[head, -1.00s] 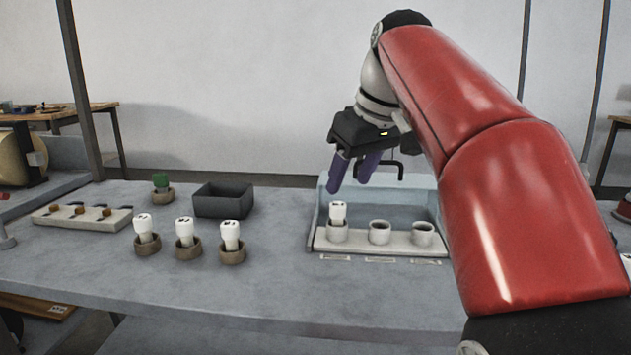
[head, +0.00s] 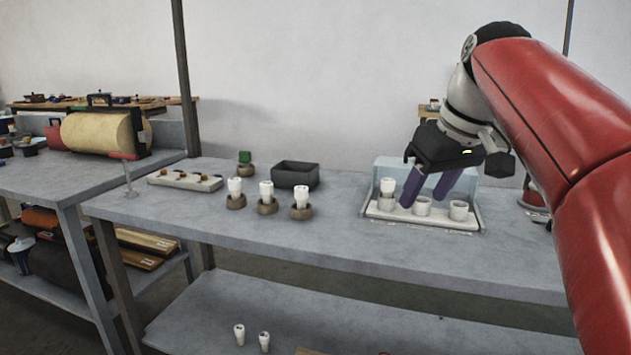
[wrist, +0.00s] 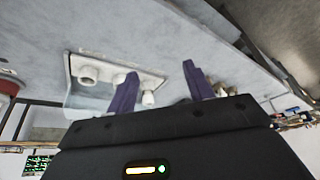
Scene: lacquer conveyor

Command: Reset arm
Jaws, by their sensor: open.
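My gripper (head: 428,190) has two purple fingers spread apart with nothing between them. In the head view it hangs at the right, in front of the clear-backed tray (head: 383,214) as seen from here. In the wrist view the fingers of my gripper (wrist: 160,85) point up the picture, and the tray (wrist: 152,75) with its white cups lies beyond them. A white bottle (head: 387,186) stands in the tray's left cup. The middle cup (head: 422,206) and the right cup (head: 459,211) hold no bottle that I can see.
Three white bottles stand in brown holders on the grey table (head: 330,238), such as the middle one (head: 266,191). Behind them are a dark bin (head: 295,177), a green item (head: 245,157) and a pale rack (head: 184,181). Two white bottles (head: 251,338) stand on the lower shelf.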

